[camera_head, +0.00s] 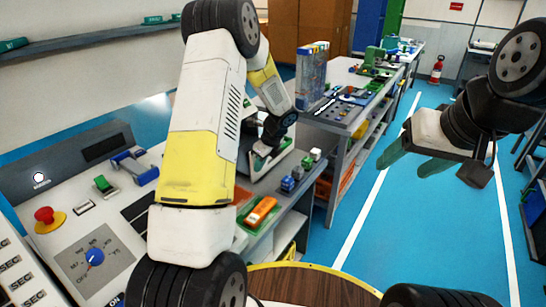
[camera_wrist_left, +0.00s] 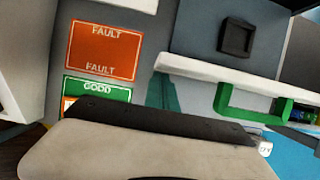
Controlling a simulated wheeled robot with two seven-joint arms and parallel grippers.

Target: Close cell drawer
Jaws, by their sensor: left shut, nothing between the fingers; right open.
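My left arm reaches across the head view, and its wrist points down beside the workbench. The left gripper (camera_head: 262,149) is small and partly hidden there, close to a white-edged, tray-like part (camera_head: 283,163) that may be the cell drawer. In the left wrist view, the green fingers (camera_wrist_left: 165,95) are shut and empty. Beyond them is a white-rimmed grey part (camera_wrist_left: 218,76) with a black square fitting; I cannot tell for sure that it is the drawer, how far open it is, or whether the fingers touch it. My right gripper (camera_head: 406,164) is open and empty above the blue floor.
Orange FAULT (camera_wrist_left: 102,50) and green GOOD (camera_wrist_left: 97,89) signs are beside the left fingers. A control panel with a red button (camera_head: 45,214) is at left. An orange item (camera_head: 261,211) and small blocks line the bench edge. Open floor (camera_head: 385,220) is at right.

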